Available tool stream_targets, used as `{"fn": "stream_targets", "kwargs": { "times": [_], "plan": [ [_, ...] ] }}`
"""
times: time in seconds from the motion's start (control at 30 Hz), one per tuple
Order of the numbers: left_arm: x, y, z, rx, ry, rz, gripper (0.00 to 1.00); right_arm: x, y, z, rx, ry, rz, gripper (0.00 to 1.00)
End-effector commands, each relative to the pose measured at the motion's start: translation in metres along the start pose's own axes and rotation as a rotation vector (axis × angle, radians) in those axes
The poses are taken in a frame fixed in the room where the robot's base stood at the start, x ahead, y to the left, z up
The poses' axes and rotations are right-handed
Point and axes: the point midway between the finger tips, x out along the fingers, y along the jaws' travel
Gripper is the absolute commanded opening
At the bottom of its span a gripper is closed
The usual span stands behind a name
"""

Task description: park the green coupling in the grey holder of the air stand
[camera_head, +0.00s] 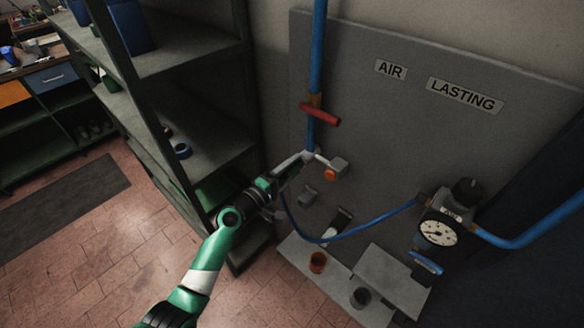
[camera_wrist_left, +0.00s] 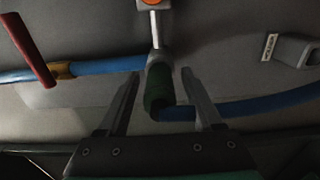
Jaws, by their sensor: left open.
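The green coupling (camera_wrist_left: 158,88) shows in the left wrist view, with a grey collar at its top end, below a metal stem and orange-faced fitting. A blue hose runs off from its lower end. My left gripper (camera_wrist_left: 159,82) is open, with one finger on each side of the coupling and visible gaps. In the head view my left gripper (camera_head: 296,168) is by the panel and mostly hides the coupling. My right gripper is not in view.
A red-handled valve (camera_head: 320,115) sits on the blue pipe (camera_head: 318,50) above. A pressure gauge (camera_head: 438,232) and regulator are at the right, joined by the hose (camera_head: 375,228). A shelf rack (camera_head: 190,140) stands close left of my arm.

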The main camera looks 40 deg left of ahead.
Motion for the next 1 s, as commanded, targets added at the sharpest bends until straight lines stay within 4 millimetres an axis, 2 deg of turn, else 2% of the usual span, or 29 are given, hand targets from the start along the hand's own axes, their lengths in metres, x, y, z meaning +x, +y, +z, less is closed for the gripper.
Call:
{"fn": "stream_targets", "kwargs": {
  "times": [0.27,0.63,1.0],
  "plan": [
    [0.0,0.0001,0.0,0.0,0.0,0.0,0.67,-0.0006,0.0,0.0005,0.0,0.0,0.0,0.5],
    [0.0,0.0,0.0,0.0,0.0,0.0,0.02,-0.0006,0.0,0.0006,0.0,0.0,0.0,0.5],
    [0.0,0.0,0.0,0.0,0.0,0.0,0.0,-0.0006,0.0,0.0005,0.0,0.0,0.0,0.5]
  ]
}}
